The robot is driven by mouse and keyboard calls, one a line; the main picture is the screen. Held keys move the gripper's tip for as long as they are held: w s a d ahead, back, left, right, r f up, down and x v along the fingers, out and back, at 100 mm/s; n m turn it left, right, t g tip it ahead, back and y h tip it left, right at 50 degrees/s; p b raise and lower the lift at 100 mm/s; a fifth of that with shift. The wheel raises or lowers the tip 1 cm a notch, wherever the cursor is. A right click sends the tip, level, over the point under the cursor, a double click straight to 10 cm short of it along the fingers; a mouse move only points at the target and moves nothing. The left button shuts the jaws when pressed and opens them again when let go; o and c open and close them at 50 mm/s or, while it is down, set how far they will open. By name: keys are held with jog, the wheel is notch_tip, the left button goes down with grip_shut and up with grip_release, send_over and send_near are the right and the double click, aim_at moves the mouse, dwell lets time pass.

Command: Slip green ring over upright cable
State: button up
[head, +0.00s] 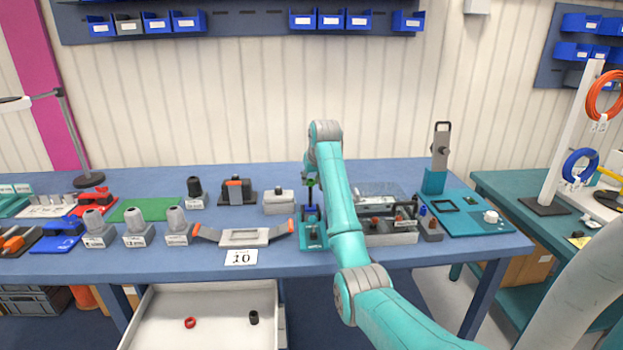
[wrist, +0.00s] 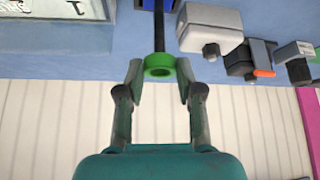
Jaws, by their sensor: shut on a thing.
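My gripper (wrist: 159,70) is shut on a green ring (wrist: 160,62), one finger on each side of it, in the wrist view. The black upright cable (wrist: 159,32) runs from the ring to its blue holder (wrist: 155,4); this view is upside down, so the ring is at the cable's top end. I cannot tell whether the cable's tip is inside the ring's hole or just below it. In the head view the cable (head: 311,196) stands above its teal-based stand (head: 313,240), close under my arm. The ring (head: 311,182) shows there only as a small green patch.
Right of the stand is a grey tray block (head: 390,238). A light grey box (head: 279,202) and a dark block (head: 238,191) stand to its left. A grey fixture with orange handles (head: 243,237) lies in front left. The table's front middle has some free room.

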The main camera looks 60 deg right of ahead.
jog(key=shift+f, duration=0.15)
jog(key=shift+f, duration=0.7)
jog(key=o, duration=0.8)
jog(key=shift+r, duration=0.1)
jog(key=v, duration=1.2)
